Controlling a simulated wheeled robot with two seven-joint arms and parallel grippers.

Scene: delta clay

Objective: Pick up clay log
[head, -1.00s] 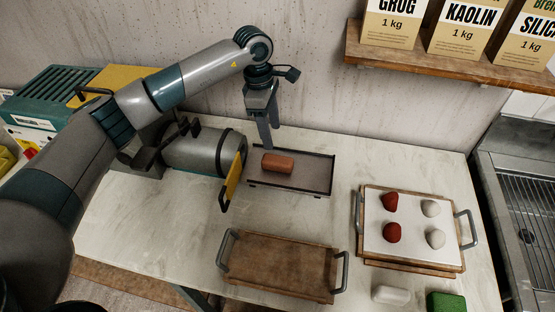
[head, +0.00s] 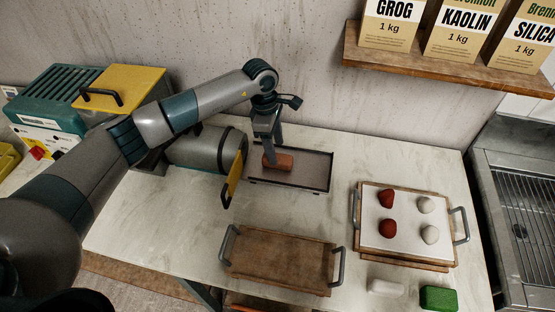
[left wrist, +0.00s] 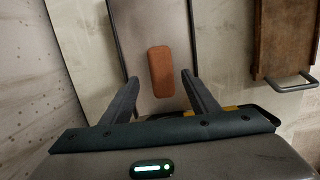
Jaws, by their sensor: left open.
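The clay log (head: 283,163) is a reddish-brown block lying on a dark shallow tray (head: 310,178) next to the grey machine. My left gripper (head: 273,156) points down over the log, and one finger hides the log's left part in the head view. In the left wrist view, the log (left wrist: 161,71) lies lengthwise just beyond and between the tips of my left gripper (left wrist: 160,78). The fingers are spread wide with a gap on both sides of the log. My right gripper is not in view.
A grey cylindrical machine with a yellow plate (head: 234,177) stands left of the dark tray. An empty wooden tray (head: 280,262) lies in front. A board (head: 403,248) with several red and white lumps is at right. A shelf (head: 440,55) with bags hangs above.

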